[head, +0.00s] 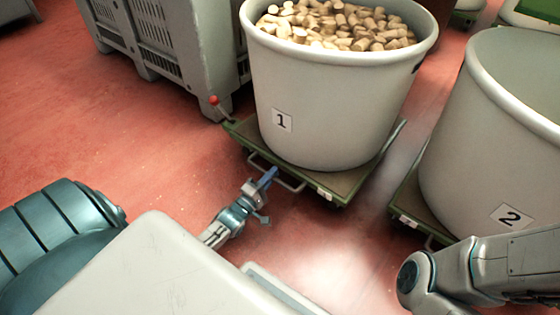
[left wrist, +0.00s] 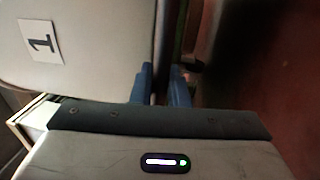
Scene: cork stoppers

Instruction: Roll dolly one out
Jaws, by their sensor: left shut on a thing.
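Dolly one is a green-edged flat dolly (head: 375,165) carrying a large pale tub (head: 335,105) labelled 1 and filled with cork stoppers (head: 340,25). A metal handle bar (head: 292,186) sticks out from its near edge. My left gripper (head: 268,177) is at this bar, its blue fingers shut on the handle. In the left wrist view the fingers (left wrist: 165,85) show beside the tub (left wrist: 90,50), and the grasped part is mostly hidden. A red-knobbed lever (head: 214,101) stands at the dolly's left corner. My right arm shows at the lower right, its gripper out of frame.
A second tub (head: 490,145) labelled 2 stands on its own green dolly (head: 405,205) to the right, with a narrow gap between the dollies. A grey slotted crate (head: 165,45) stands close behind on the left. The red floor (head: 130,135) is clear at left.

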